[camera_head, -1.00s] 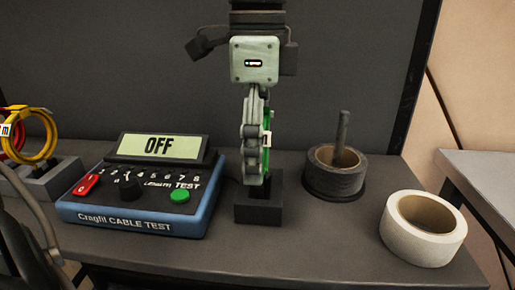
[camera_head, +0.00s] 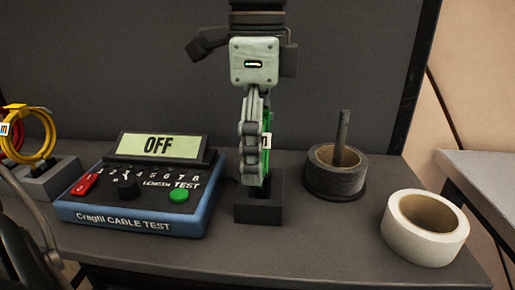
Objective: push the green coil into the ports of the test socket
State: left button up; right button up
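The green coil (camera_head: 267,160) stands upright and edge-on at the middle of the bench, with a small white tag on it. My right gripper (camera_head: 252,170) comes down from above, its fingers pointing down and closed on the coil, covering most of its left side. The coil's lower end is at the top of the black test socket (camera_head: 258,211); the fingers hide the ports, so I cannot tell how deep it sits. The cable tester (camera_head: 140,200) beside it reads OFF. Part of my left gripper (camera_head: 30,250) shows at the lower left edge; its fingertips cannot be made out.
A yellow coil (camera_head: 42,135) and a red coil stand in grey holders (camera_head: 52,180) at the left. A dark tape roll (camera_head: 335,178) on a post and a white tape roll (camera_head: 424,228) stand at the right. A dark panel rises behind the bench.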

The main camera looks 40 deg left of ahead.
pick_arm(q)
notch_tip(320, 180, up, 12)
jog(key=shift+r, duration=0.1)
dwell(0.4)
dwell(0.5)
